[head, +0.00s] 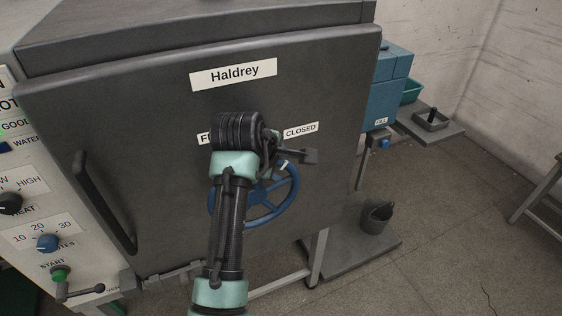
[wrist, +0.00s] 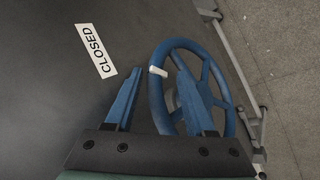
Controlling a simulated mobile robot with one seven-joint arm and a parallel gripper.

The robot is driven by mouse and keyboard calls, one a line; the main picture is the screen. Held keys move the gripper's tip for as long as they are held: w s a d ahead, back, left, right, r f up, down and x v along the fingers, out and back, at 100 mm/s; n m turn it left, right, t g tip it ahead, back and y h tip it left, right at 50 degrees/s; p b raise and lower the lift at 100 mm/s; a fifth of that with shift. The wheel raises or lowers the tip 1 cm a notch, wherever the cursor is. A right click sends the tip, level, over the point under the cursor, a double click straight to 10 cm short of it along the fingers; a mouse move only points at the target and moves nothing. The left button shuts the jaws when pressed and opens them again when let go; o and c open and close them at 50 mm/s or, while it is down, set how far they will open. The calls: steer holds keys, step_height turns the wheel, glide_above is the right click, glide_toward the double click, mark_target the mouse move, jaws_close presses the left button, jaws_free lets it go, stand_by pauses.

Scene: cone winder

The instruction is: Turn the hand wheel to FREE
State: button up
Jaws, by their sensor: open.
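The blue spoked hand wheel (head: 293,192) is on the dark door's front, partly hidden behind my arm. A white mark on its rim (wrist: 157,71) is on the side toward the CLOSED label (head: 300,131). The FREE label (head: 204,138) is mostly hidden by my arm, with only its first letter showing. My gripper (head: 312,157) is open at the wheel's upper right. In the wrist view, the marked rim (wrist: 190,43) appears between the two blue fingers; I cannot tell whether they reach around it or stay in front.
The dark door (head: 130,120) carries a Haldrey plate (head: 233,74) and a black handle (head: 100,200) at left. A control panel (head: 40,215) with knobs stands left. A blue box (head: 388,95) and a bucket (head: 376,217) are at right. Floor farther right is mostly clear.

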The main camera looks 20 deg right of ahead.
steer(key=shift+x, duration=1.2)
steer(key=shift+c, duration=0.2)
jaws_close()
stand_by(0.5)
